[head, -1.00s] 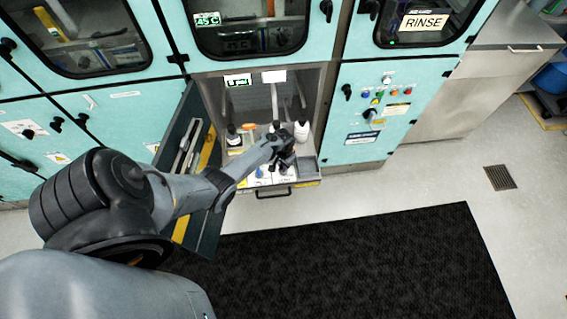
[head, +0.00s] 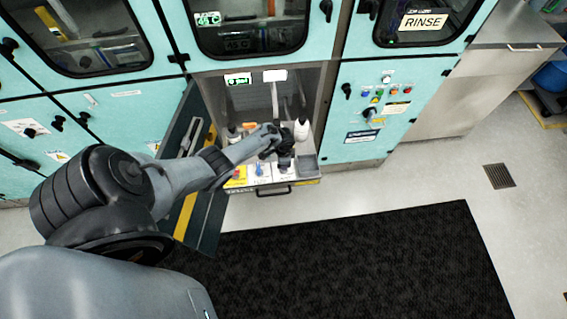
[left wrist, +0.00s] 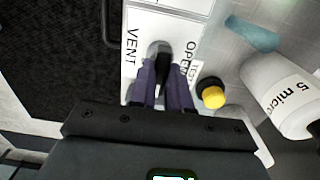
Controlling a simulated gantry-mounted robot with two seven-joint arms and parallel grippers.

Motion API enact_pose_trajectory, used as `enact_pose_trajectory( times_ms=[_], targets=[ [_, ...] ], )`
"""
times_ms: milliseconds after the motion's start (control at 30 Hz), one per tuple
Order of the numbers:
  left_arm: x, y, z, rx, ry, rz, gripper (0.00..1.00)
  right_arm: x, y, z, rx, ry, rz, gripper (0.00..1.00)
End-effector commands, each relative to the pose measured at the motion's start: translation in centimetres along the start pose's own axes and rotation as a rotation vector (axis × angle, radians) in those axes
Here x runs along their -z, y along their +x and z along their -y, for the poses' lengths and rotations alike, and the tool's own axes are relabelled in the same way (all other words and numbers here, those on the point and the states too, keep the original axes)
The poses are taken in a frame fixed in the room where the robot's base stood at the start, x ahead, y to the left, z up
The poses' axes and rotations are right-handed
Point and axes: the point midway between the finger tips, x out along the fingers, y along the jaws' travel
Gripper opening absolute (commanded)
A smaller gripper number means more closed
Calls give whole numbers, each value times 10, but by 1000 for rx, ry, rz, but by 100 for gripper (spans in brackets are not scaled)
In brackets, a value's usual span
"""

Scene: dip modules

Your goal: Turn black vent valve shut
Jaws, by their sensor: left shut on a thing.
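The black vent valve (left wrist: 163,66) shows in the left wrist view on a white panel (left wrist: 133,68) marked VENT and OPEN. Its handle is between the two purple fingers of my left gripper (left wrist: 163,84), which is shut on it. The handle lies roughly in line with the fingers. In the head view my left gripper (head: 285,163) reaches into the open cabinet bay, over the right part of the drawer front, and hides the valve. My right gripper is in neither view.
A blue valve (head: 259,170) is left of my gripper. A white bottle (head: 301,129) stands behind it; the wrist view shows a yellow-topped cap (left wrist: 212,96) close by. The open cabinet door (head: 190,165) is beside my arm. A black mat (head: 360,260) covers the floor.

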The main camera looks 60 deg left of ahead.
Motion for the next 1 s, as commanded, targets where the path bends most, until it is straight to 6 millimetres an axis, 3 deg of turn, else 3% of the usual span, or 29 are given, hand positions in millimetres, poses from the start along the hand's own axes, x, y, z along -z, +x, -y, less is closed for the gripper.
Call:
enact_pose_trajectory(
  times_ms=[567, 600, 733, 1000],
  targets=[
    [0, 1, 0, 0, 31, 0, 0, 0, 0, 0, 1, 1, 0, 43],
    [0, 1, 0, 0, 31, 0, 23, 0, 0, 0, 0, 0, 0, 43],
    [0, 1, 0, 0, 30, 0, 43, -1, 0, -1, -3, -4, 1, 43],
    [0, 0, 0, 1, 29, 0, 43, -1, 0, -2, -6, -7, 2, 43]
  ],
)
